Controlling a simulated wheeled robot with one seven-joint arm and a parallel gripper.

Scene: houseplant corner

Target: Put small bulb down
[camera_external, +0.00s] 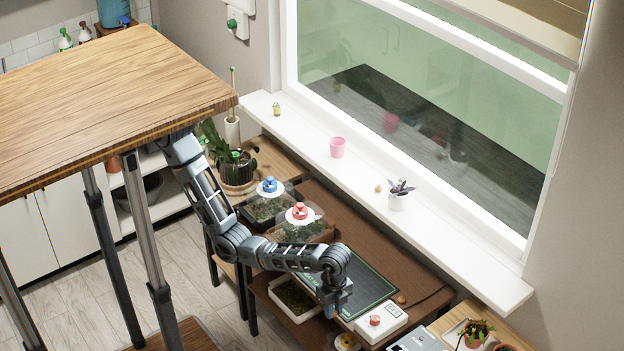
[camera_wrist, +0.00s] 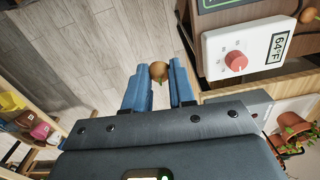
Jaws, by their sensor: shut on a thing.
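My gripper (camera_wrist: 158,84) is shut on a small brown bulb (camera_wrist: 158,72), held at the fingertips with bare floor showing behind it in the wrist view. In the external view my gripper (camera_external: 334,312) hangs by the front edge of the brown table, left of the white controller; the held bulb cannot be made out there. Another brown bulb (camera_external: 401,299) lies on the table beyond the controller; it also shows at the top right of the wrist view (camera_wrist: 311,14). A small bulb-like thing (camera_external: 378,188) lies on the windowsill.
A white controller (camera_external: 381,322) with a red knob sits beside a dark green-edged mat (camera_external: 372,286). Covered planters with a red knob (camera_external: 299,213) and a blue knob (camera_external: 269,186) stand behind my forearm. The windowsill (camera_external: 450,241) holds a pink pot (camera_external: 337,148) and a potted succulent (camera_external: 398,201).

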